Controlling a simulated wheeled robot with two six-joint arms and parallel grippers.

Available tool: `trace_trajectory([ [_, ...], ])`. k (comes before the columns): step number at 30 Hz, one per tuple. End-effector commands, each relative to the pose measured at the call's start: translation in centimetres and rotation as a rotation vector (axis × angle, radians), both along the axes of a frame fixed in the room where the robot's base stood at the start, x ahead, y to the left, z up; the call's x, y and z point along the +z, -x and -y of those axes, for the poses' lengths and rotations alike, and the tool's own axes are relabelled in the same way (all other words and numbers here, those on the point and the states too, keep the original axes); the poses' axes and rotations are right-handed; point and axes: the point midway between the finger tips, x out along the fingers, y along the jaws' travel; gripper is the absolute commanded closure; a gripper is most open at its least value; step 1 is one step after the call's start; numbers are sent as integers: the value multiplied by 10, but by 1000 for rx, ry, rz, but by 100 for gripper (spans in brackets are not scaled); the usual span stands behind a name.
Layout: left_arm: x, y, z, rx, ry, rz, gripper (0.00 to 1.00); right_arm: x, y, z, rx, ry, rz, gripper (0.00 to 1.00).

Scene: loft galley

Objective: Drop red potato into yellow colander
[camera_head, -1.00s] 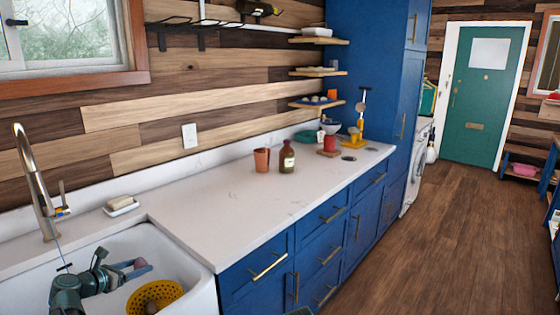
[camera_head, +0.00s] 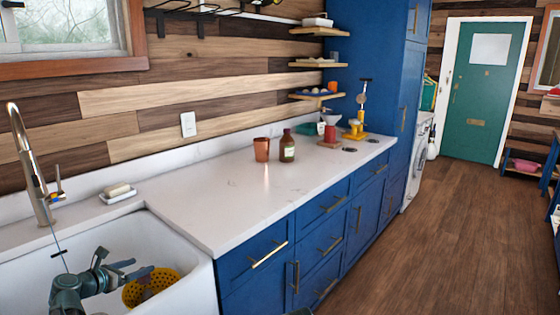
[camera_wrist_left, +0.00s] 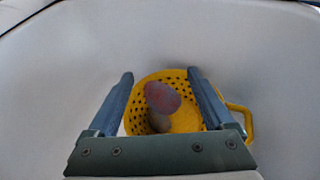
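The yellow colander (camera_head: 167,292) sits in the white sink; its rim and handle also show in the left wrist view (camera_wrist_left: 238,108). My left gripper (camera_head: 143,268) is above the colander with its fingers spread wide and nothing pinched between them; it also shows in the left wrist view (camera_wrist_left: 160,84). The red potato (camera_wrist_left: 162,97) appears between the fingers, over the colander's opening and apart from both fingers. I cannot tell whether it touches the colander. A brownish round item (camera_wrist_left: 159,122) lies in the colander, partly covered by the potato.
A faucet (camera_head: 30,160) rises at the sink's left. A soap dish (camera_head: 118,196) is on the sink's back corner. A copper cup (camera_head: 261,149) and a brown bottle (camera_head: 287,147) stand on the white counter (camera_head: 220,210), whose near part is clear.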

Motion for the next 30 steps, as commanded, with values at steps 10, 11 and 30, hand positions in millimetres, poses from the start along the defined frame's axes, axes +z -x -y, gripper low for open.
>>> trace_trajectory([
  [10, 1, 2, -1, 0, 0, 0, 0, 2, 0, 0, 0, 0, 0, 53],
  [11, 3, 4, -1, 1, 0, 0, 0, 3, 0, 0, 0, 0, 0, 53],
  [30, 49, 105, -41, 2, 0, 0, 0, 49, 0, 0, 0, 0, 0, 53],
])
